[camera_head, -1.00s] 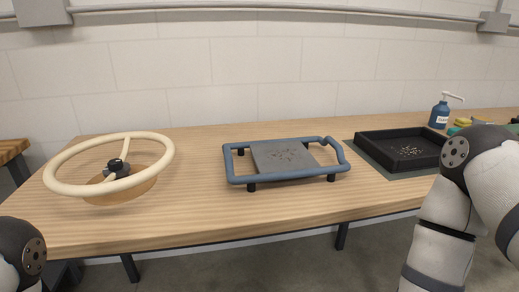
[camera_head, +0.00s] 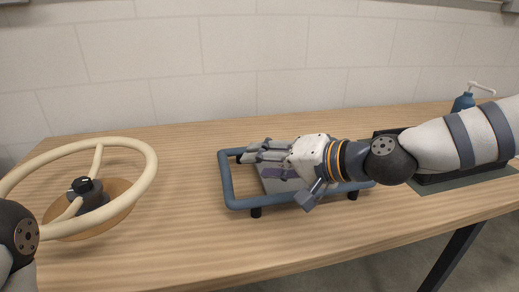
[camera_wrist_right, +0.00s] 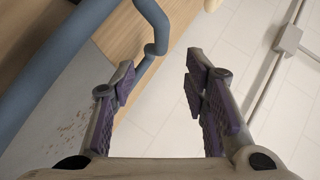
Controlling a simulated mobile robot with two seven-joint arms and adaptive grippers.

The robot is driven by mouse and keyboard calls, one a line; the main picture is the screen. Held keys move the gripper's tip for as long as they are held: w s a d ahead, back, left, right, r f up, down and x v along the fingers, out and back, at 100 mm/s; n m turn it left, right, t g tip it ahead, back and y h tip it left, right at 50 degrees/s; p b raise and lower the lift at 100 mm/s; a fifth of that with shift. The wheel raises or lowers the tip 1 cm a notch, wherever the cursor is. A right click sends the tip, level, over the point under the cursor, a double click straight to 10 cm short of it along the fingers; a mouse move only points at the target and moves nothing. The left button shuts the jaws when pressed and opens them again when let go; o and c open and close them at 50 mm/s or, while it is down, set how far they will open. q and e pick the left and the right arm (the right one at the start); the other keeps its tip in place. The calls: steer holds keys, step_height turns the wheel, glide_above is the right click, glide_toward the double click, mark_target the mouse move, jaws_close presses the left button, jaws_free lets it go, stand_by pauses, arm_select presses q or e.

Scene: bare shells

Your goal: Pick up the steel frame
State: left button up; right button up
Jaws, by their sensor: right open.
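The steel frame (camera_head: 228,185) is a blue-grey tubular loop on short black feet, standing on the wooden table with a grey plate (camera_head: 270,183) inside it. My right gripper (camera_head: 260,154) reaches over the frame from the right and hides much of its far and right side. In the right wrist view its purple-padded jaws (camera_wrist_right: 160,75) are apart with nothing clamped between them. The frame's tube (camera_wrist_right: 50,60) runs along the upper left there, with a bent part near the left finger. Contact cannot be told.
A cream steering wheel (camera_head: 148,178) on a brown round base lies at the left of the table (camera_head: 180,255). A black tray (camera_head: 450,178) on a dark mat and a blue pump bottle (camera_head: 463,102) stand at the right, partly behind my arm. The front middle is clear.

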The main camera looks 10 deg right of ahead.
mark_target(224, 162)
steer(key=shift+s+r, duration=0.2)
steer(key=shift+s, duration=0.45)
steer(key=b+x, duration=0.1)
steer(key=x, duration=0.4)
steer(key=b+x, duration=0.1)
steer(key=x, duration=0.5)
steer(key=shift+f, duration=0.25)
steer(key=shift+w+a+f, duration=0.1)
steer(key=shift+w+a, duration=0.25)
steer(key=shift+w, duration=0.1)
arm_select(q)
steer(key=shift+g, duration=0.5)
steer(key=s+f, duration=0.1)
steer(key=s, duration=0.1)
steer(key=s+f, duration=0.1)
steer(key=shift+s+f, duration=0.3)
steer(key=shift+s, duration=0.05)
arm_select(e)
jaws_close()
